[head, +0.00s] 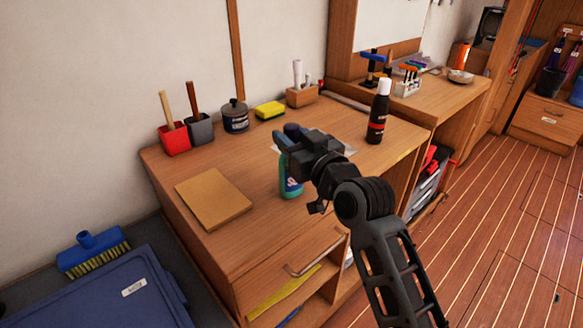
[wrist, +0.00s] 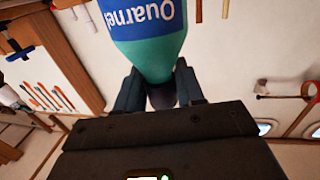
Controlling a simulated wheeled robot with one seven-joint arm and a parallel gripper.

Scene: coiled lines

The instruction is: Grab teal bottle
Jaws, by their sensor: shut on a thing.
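The teal bottle (head: 290,180) is on or just above the wooden cabinet top, right of the brown board; I cannot tell whether its base touches. Its upper part is hidden behind my gripper (head: 292,137) in the head view. In the wrist view the teal bottle (wrist: 150,45) shows a blue label with white letters, upside down in the picture. My gripper (wrist: 160,92) is shut on the bottle's narrow neck end, with one dark finger on each side.
A black bottle with a white cap (head: 379,112) stands to the right. A brown board (head: 213,198) lies to the left. The front cabinet top is mostly clear.

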